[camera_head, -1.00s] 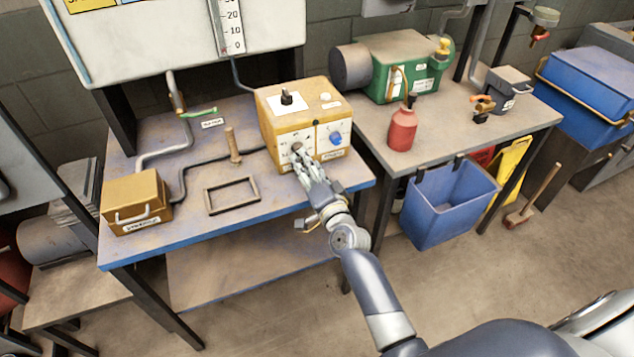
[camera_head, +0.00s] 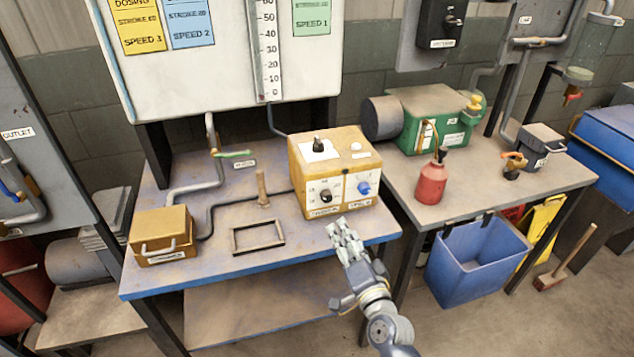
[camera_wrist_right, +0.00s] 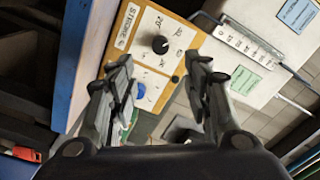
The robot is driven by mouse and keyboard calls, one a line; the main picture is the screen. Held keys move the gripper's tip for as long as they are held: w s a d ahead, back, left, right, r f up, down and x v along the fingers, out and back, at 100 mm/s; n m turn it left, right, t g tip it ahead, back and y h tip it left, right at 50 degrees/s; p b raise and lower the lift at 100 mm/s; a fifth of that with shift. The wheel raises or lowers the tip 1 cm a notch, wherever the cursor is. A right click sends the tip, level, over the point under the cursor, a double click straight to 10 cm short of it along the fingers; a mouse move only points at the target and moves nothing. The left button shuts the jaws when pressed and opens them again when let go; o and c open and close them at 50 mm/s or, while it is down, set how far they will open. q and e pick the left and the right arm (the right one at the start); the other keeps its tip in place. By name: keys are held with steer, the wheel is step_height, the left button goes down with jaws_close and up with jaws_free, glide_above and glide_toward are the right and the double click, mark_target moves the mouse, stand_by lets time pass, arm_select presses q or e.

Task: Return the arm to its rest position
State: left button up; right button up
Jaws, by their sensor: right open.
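My right gripper (camera_head: 346,238) is in front of the yellow control box, just past the blue front edge of the workbench, apart from the box. In the right wrist view its two fingers (camera_wrist_right: 160,95) stand wide apart with nothing between them. The yellow control box (camera_head: 304,160) stands on the bench and has a black knob (camera_head: 326,195) and a blue knob (camera_head: 364,188) on its front. The wrist view shows the black knob (camera_wrist_right: 160,44) and the blue knob (camera_wrist_right: 139,91) beyond the fingers. My left gripper is not in view.
A small yellow box (camera_head: 160,228), an empty rectangular frame (camera_head: 257,252) and an upright wooden handle (camera_head: 262,188) are on the workbench (camera_head: 210,267). A red bottle (camera_head: 431,180) stands on the right table. A blue bin (camera_head: 474,262) is below it. Floor shows between them.

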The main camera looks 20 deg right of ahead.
steer(key=shift+f, duration=0.1)
steer(key=s+a+f+n+g, duration=0.1)
steer(key=s+f+n+g, duration=0.2)
steer(key=f, duration=0.8)
steer(key=s+a+f+n+g+y, duration=0.1)
steer(key=s+f+n+g, duration=0.1)
steer(key=s+f, duration=0.6)
steer(key=s+a+f+n+g, duration=0.1)
steer(key=s+f+n+g, duration=0.15)
steer(key=f, duration=1.05)
steer(key=s+d+f+n+g, duration=0.2)
steer(key=s+f, duration=0.4)
steer(key=s, duration=0.5)
steer(key=s+d+f+n+g+h, duration=0.1)
steer(key=s+d+f+n+g, duration=0.1)
steer(key=s+f+g, duration=0.2)
steer(key=s+d+f+n+g, duration=0.2)
steer(key=s+f, duration=0.8)
steer(key=s, duration=1)
steer(key=shift+d+n+g+h, duration=0.15)
steer(key=shift+n+g+h, duration=0.2)
steer(key=shift+g, duration=0.4)
